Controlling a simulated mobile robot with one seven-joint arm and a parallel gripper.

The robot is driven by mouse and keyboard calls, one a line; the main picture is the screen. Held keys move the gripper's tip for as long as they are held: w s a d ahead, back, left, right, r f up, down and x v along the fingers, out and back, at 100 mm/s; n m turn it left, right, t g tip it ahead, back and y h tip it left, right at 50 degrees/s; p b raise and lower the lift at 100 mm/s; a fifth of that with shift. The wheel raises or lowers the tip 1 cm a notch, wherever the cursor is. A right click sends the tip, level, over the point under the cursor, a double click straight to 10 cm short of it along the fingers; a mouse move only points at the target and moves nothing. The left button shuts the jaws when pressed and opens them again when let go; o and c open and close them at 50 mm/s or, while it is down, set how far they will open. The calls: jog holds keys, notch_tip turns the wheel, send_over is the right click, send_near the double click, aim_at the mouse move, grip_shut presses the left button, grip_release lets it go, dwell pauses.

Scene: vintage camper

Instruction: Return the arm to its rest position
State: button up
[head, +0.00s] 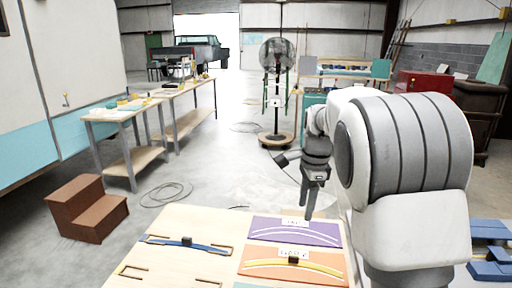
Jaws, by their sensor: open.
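My gripper (314,190) hangs pointing down above the back right part of a light wooden table (190,221). It looks empty and sits above and behind the purple panel, apart from it. The fingertips are small in this view. My white and grey arm fills the right side of the head view and hides part of the table's right edge.
On the table lie a purple panel (270,232), an orange panel (270,265) with a yellow curved strip (315,266), and a blue strip (172,243). Brown steps (85,208) stand left. A fan (277,60) and workbenches (150,100) stand behind. Cables lie on the floor.

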jog(key=s+r+n+t, duration=0.1)
jog(key=s+r+n, duration=0.3)
jog(key=s, duration=0.4)
jog(key=s+r+n+t, duration=0.1)
jog(key=s+r+n, duration=0.35)
jog(key=s, duration=0.35)
jog(key=s+f+n+t, duration=0.2)
jog(key=s+f+n, duration=0.2)
jog(key=s+n, duration=0.4)
jog(key=s, duration=0.5)
jog(key=shift+s+a+t+h, duration=0.15)
jog(key=shift+a+t+h, duration=0.15)
jog(key=shift+n, duration=0.25)
